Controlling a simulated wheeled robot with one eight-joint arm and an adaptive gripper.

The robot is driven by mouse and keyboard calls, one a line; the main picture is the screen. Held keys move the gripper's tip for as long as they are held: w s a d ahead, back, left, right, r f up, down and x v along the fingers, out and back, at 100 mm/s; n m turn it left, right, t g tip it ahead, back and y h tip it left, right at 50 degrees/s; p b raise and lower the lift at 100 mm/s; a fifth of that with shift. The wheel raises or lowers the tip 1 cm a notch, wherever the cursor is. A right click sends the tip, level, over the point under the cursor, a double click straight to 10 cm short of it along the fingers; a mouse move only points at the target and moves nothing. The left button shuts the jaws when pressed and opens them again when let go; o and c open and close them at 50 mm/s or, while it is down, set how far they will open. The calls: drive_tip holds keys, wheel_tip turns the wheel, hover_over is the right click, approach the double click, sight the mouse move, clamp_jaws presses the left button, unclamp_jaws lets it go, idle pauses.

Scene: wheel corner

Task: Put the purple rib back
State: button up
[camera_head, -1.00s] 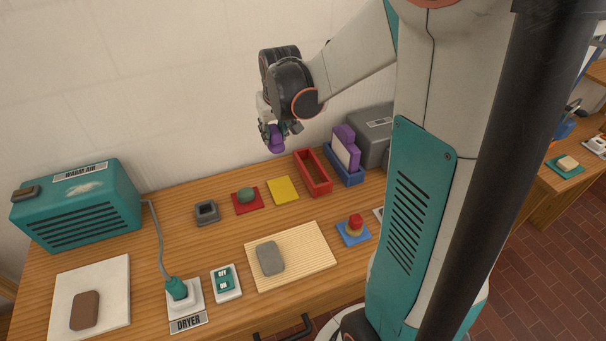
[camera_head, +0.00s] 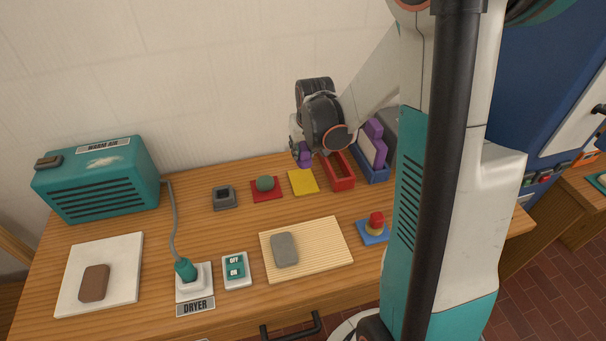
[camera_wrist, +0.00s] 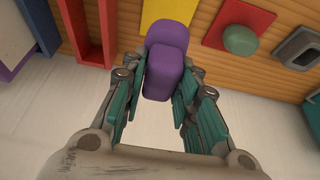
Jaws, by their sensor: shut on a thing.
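The purple rib (camera_wrist: 167,62) is in my gripper (camera_wrist: 162,88), between its teal fingers, in the wrist view. In the head view the rib (camera_head: 304,158) shows small under my gripper (camera_head: 300,154), above the back of the bench near the yellow pad. The yellow pad (camera_head: 303,182) lies flat and bare; it also shows just past the rib in the wrist view (camera_wrist: 170,10). The open red tray (camera_head: 343,185) is right of the pad. The rib's far side is hidden.
A blue tray (camera_head: 374,179) holding a white and purple block stands right of the red tray. A green lump sits on a red pad (camera_head: 272,195), with a grey holder (camera_head: 223,198) left of it. A cream board (camera_head: 320,262) and teal dryer (camera_head: 100,185) are also on the bench.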

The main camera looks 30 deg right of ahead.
wheel_tip(320, 180, down, 8)
drive_tip(key=b, duration=0.2)
drive_tip(key=shift+f+b, duration=0.25)
drive_tip(key=shift+b, duration=0.15)
drive_tip(key=shift+f, duration=0.1)
drive_tip(key=o, duration=0.9)
drive_tip(key=shift+o, duration=0.2)
drive_tip(key=p+v, duration=0.6)
drive_tip(key=v, duration=0.8)
drive_tip(key=s+a+r+n+t, duration=0.15)
drive_tip(key=s+a+r, duration=0.25)
drive_tip(key=a+r, duration=0.55)
drive_tip(key=s+a+r+n, duration=0.1)
drive_tip(key=s+a+r, duration=0.1)
drive_tip(key=s, duration=0.3)
drive_tip(key=s+a+r+t+y, duration=0.1)
drive_tip(key=s+a, duration=0.2)
drive_tip(key=s, duration=0.3)
drive_tip(key=shift+s+a+r+n, duration=0.2)
drive_tip(key=shift+a+r+n, duration=0.05)
drive_tip(key=shift+r+n, duration=0.15)
